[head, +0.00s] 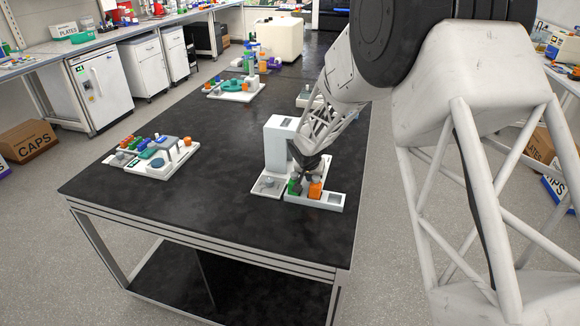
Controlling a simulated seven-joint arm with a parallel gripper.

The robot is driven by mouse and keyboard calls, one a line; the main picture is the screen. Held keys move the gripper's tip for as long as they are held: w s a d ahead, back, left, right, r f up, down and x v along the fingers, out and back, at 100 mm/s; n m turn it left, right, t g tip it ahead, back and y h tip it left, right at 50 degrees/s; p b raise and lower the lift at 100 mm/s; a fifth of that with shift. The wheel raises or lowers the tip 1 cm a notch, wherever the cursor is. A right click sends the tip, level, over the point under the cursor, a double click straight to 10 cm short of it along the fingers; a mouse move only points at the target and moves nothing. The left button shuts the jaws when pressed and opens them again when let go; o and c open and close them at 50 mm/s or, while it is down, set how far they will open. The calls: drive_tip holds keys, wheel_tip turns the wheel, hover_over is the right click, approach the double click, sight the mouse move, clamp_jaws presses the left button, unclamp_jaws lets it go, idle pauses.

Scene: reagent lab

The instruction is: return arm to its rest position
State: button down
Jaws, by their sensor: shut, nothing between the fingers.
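My arm reaches in from the right and bends down over the black table (230,205). My gripper (297,180) is low at the front right of the table, just above a small white rack. The fingertips are small and dark here, and they look shut and empty. A green item (294,187) and an orange item (315,188) stand in the white rack (330,201) right beside the gripper. I cannot tell whether the fingers touch the green item.
A white tray set with coloured pieces (178,163) sits at the table's left. Another tray (234,94) with a green piece stands farther back, near coloured bottles (262,62) and a white container (277,38). The table's middle is clear.

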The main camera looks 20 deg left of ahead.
drive_tip(key=shift+d, duration=0.4)
drive_tip(key=shift+a, duration=0.6)
idle(0.4)
drive_tip(key=shift+r, duration=0.1)
wheel_tip(320, 180, up, 7)
idle(1.2)
